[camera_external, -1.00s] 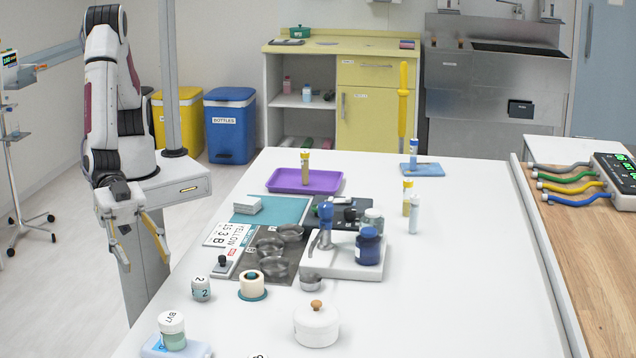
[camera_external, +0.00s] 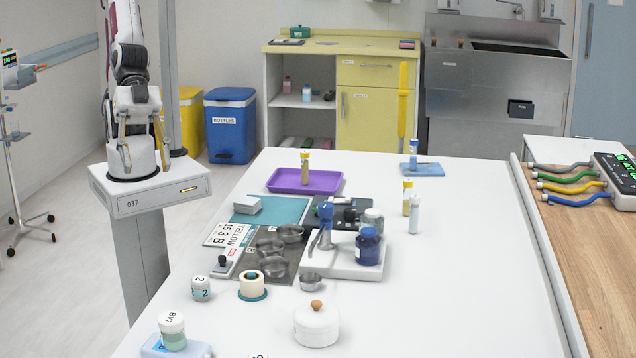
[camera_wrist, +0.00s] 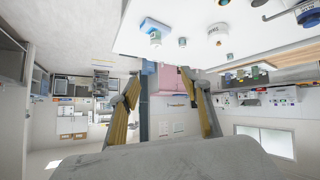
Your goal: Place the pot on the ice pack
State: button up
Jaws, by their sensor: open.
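A white pot (camera_external: 316,326) with a brown knob on its lid stands upright at the table's front middle. A pale blue block (camera_external: 190,349) at the front left, partly cut off by the frame, carries a labelled jar. A flat blue pad (camera_external: 422,169) lies at the far side with a blue-capped tube on it. I cannot tell for sure which of these two is the ice pack. My gripper (camera_external: 144,165) is open and empty, left of the table and in front of my own base, well away from the pot. Its spread fingers also show in the wrist view (camera_wrist: 160,80).
Jars (camera_external: 201,288), a tape roll (camera_external: 253,285), metal bowls (camera_external: 274,266) and a white stand (camera_external: 345,262) with a blue jar crowd the table's middle. A purple tray (camera_external: 304,180) lies behind. The table's right side is clear.

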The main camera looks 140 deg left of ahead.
jog(key=s+a+g, duration=0.1)
jog(key=s+a, duration=0.3)
jog(key=s, duration=0.6)
jog(key=s+a+g+y, duration=0.1)
jog(key=s+a, duration=0.3)
jog(key=s, duration=0.6)
jog(key=s+a+g+y, duration=0.1)
jog(key=s+a, duration=0.4)
jog(key=s, duration=0.5)
jog(key=shift+s+r+n+g, duration=0.2)
jog(key=shift+s+n+g, duration=0.1)
jog(key=shift+g, duration=0.6)
